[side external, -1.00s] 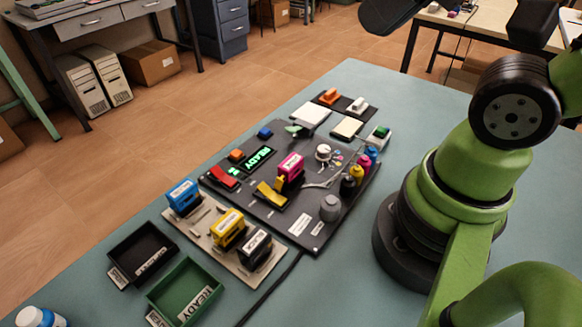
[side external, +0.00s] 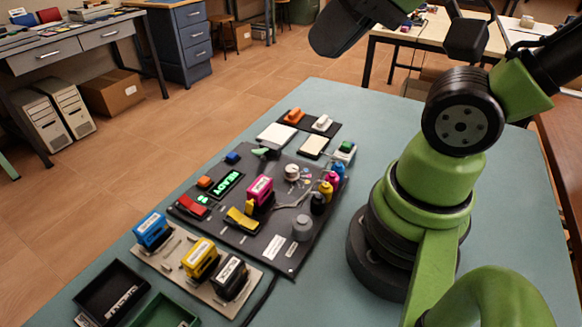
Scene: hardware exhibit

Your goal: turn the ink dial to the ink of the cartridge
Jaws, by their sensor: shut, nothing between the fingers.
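The ink dial (side external: 291,172) is a small white knob towards the right side of the dark control board (side external: 256,246). Small coloured dots sit to its right; where it points is too small to tell. A magenta cartridge (side external: 260,189) with a white label stands upright on the board, left of the dial and behind a yellow lever (side external: 240,219). Blue (side external: 152,230), yellow (side external: 200,258) and black (side external: 231,277) cartridges stand in a beige rack (side external: 172,268) in front of the board. My gripper's fingers are not in view; only parts of my arm show.
Several ink bottles (side external: 327,190) stand right of the dial, with tubes running near it. A grey knob (side external: 302,228), a red lever (side external: 192,206) and a green READY display (side external: 227,185) are on the board. Black (side external: 84,300) and green trays lie at front left.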

